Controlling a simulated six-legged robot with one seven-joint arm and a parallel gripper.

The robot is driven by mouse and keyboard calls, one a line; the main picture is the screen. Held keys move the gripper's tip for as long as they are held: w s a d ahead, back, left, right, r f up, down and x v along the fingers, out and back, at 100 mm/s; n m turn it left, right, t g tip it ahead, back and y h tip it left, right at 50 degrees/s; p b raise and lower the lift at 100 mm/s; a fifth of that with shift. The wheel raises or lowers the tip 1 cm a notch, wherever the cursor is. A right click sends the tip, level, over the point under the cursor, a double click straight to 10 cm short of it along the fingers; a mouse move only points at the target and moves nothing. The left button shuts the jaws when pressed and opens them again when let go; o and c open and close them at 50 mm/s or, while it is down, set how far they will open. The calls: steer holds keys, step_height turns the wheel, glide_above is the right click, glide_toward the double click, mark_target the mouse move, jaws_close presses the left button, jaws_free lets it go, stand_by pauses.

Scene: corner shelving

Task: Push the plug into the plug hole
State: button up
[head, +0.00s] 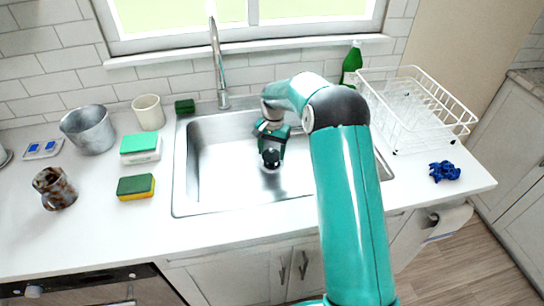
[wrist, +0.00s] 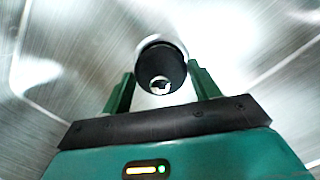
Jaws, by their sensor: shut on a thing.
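The black round plug (head: 271,158) is over the basin of the steel sink (head: 222,165), below my teal gripper (head: 271,150). In the wrist view, the plug (wrist: 160,62) sits between the two dark green fingers of my gripper (wrist: 163,80), which is shut on it. A bright, pale patch shows around and behind the plug on the steel. I cannot make out the plug hole in either view; the plug and gripper may cover it. I cannot tell whether the plug touches the basin floor.
A tap (head: 218,65) rises behind the sink. A white dish rack (head: 415,110) and a green bottle (head: 351,64) stand right. The basin's left part is clear.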

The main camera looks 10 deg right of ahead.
mark_target(272, 153)
steer(key=shift+w+d+f, duration=0.1)
steer(key=shift+d+f, duration=0.05)
steer(key=shift+f, duration=0.05)
steer(key=shift+w+f, duration=0.1)
steer(key=shift+f, duration=1.5)
steer(key=shift+f, duration=0.15)
steer(key=o, duration=1.1)
steer(key=shift+c, duration=0.2)
